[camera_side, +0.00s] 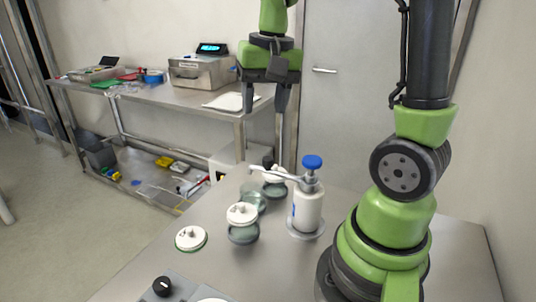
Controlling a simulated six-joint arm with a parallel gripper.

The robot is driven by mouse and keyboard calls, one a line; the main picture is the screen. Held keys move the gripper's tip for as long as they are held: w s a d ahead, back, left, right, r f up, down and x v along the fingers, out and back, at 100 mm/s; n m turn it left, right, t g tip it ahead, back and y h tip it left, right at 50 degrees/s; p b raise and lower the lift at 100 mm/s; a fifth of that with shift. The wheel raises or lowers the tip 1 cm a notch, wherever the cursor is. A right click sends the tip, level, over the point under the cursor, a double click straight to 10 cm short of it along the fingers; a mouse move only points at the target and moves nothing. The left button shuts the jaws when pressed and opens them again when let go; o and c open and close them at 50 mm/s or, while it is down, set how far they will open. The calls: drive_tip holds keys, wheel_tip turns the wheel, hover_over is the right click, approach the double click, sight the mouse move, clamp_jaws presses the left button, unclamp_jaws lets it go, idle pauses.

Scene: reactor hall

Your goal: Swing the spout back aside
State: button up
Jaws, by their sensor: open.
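A white pump bottle (307,210) with a blue knob (312,162) stands upright in a grey ring on the steel table. Its thin metal spout (280,174) points left from the bottle's top. The spout's tip appears above or just behind an open glass jar (253,196); I cannot tell exactly which. My gripper (265,106) is open and empty, pointing down. It appears well above the spout in the picture, with its fingers apart and touching nothing.
A jar with a white lid (242,215) stands in front of the open jar. Another lidded jar (275,182) is behind the spout. A white disc with a green rim (191,238) lies to the left. A black knob (163,286) is at the front. The table's right side behind my arm looks bare.

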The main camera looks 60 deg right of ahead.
sight(268, 157)
drive_tip(key=shift+m+g, duration=0.7)
drive_tip(key=shift+g, duration=0.1)
drive_tip(key=d+f, duration=0.1)
drive_tip(key=f, duration=0.3)
drive_tip(key=d+f, duration=0.1)
drive_tip(key=f, duration=0.3)
drive_tip(key=w+d+f, duration=0.1)
drive_tip(key=f, duration=0.4)
drive_tip(key=shift+d, duration=0.25)
clamp_jaws()
